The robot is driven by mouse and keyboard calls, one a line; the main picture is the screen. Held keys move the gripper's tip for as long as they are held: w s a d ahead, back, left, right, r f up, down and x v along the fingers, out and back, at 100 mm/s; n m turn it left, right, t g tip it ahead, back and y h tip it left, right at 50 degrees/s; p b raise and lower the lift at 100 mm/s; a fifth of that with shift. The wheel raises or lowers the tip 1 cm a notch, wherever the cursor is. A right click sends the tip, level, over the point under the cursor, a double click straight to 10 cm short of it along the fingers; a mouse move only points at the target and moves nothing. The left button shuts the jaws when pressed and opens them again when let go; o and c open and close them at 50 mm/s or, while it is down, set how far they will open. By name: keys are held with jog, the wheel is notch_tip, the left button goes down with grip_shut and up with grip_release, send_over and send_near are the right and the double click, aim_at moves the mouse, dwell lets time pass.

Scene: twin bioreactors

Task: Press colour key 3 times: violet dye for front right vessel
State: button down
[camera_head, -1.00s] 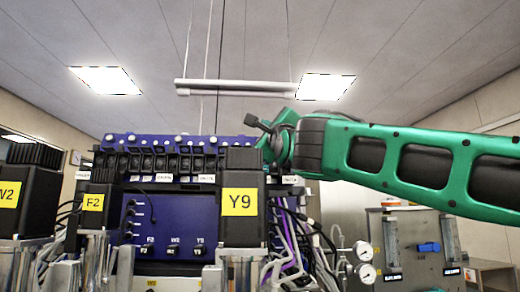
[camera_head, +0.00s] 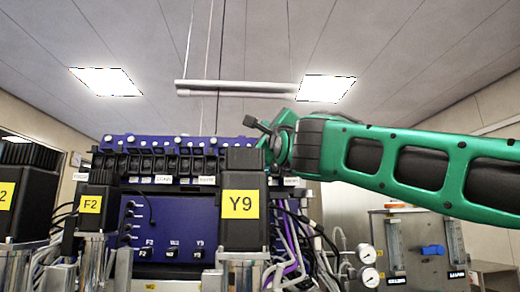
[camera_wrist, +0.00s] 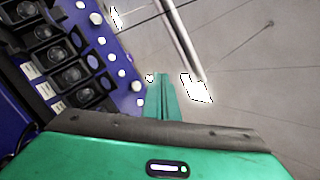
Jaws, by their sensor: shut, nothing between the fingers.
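A blue control unit (camera_head: 170,212) stands behind the vessels, with small dark keys marked F2 (camera_head: 146,252), W2 (camera_head: 173,252) and Y9 (camera_head: 198,252) low on its face. A column of small buttons (camera_head: 130,213) is at its left; their colours are too small to tell. A black motor block with a yellow Y9 label (camera_head: 240,204) stands at the front right. My gripper (camera_wrist: 162,82) is shut and empty in the wrist view, beside the unit's blue top edge with white knobs (camera_wrist: 102,41). In the head view its fingertips are hidden; my green wrist is up by the unit's top right corner.
Black blocks labelled F2 (camera_head: 90,204) and, cut off at the left edge, another (camera_head: 25,190) stand in front. Cables and violet tubes (camera_head: 291,255) hang right of Y9. A gauge panel (camera_head: 415,250) is at the right.

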jog(key=shift+w+f, duration=0.25)
jog(key=shift+w, duration=0.65)
jog(key=shift+w+f, duration=0.25)
jog(key=shift+w, duration=0.6)
jog(key=shift+w+f, duration=0.25)
jog(key=shift+w, duration=0.65)
jog(key=shift+w, duration=0.1)
jog(key=shift+w, duration=0.25)
